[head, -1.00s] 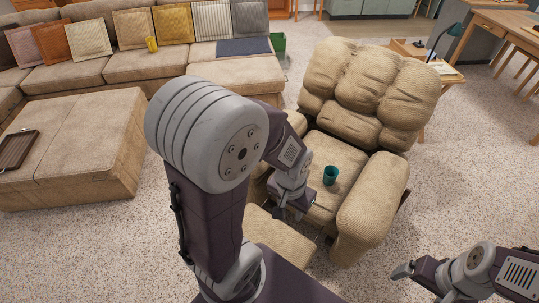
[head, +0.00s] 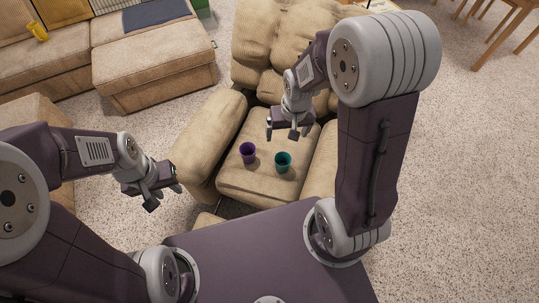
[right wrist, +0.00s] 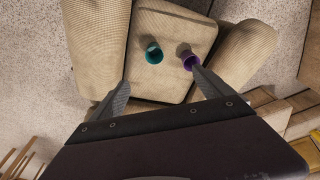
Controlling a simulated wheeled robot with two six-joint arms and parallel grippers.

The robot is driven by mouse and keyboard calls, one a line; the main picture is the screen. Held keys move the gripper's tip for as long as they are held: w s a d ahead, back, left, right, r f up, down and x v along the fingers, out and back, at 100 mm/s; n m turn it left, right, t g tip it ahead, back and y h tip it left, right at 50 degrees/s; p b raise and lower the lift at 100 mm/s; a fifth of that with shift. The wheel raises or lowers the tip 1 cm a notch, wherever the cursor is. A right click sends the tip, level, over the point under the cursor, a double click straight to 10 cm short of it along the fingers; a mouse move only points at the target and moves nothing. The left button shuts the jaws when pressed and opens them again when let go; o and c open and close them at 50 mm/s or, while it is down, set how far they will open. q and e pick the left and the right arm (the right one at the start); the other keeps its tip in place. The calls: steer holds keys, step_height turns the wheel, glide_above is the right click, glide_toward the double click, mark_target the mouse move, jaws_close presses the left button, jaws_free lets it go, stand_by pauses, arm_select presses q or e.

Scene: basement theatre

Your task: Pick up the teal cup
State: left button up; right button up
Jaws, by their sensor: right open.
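The teal cup (head: 283,161) stands on the seat of the beige recliner (head: 255,185), to the right of a purple cup (head: 248,152). My right gripper (head: 288,131) is open and empty above the seat, just beyond the teal cup in the head view. In the right wrist view the teal cup (right wrist: 154,54) lies ahead between the spread fingers (right wrist: 160,78), apart from them. There the purple cup (right wrist: 190,62) is at the right fingertip; I cannot tell whether they touch. My left gripper (head: 162,192) is left of the recliner's armrest, its opening unclear.
The recliner's padded armrests (head: 208,140) rise on both sides of the seat, with its backrest behind. Carpet at right (head: 460,170) is clear.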

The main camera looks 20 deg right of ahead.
steer(key=w+f+b, duration=0.2)
steer(key=w+f, duration=0.4)
steer(key=f, duration=0.1)
steer(key=m+b, duration=0.1)
steer(key=b, duration=0.1)
glide_above(282, 163)
steer(key=s+a, duration=0.2)
steer(key=a, duration=0.1)
step_height(282, 163, down, 6)
steer(key=f+b, duration=0.1)
steer(key=f, duration=0.5)
steer(key=d+f+g+b, duration=0.1)
steer(key=f, duration=0.5)
steer(key=d+f+m+g+b, duration=0.1)
steer(key=f, duration=0.6)
steer(key=shift+s+d, duration=0.1)
steer(key=shift+s, duration=0.15)
step_height(282, 163, down, 5)
steer(key=shift+w+f+b, duration=0.1)
steer(key=shift+b, duration=0.5)
steer(key=c, duration=1.4)
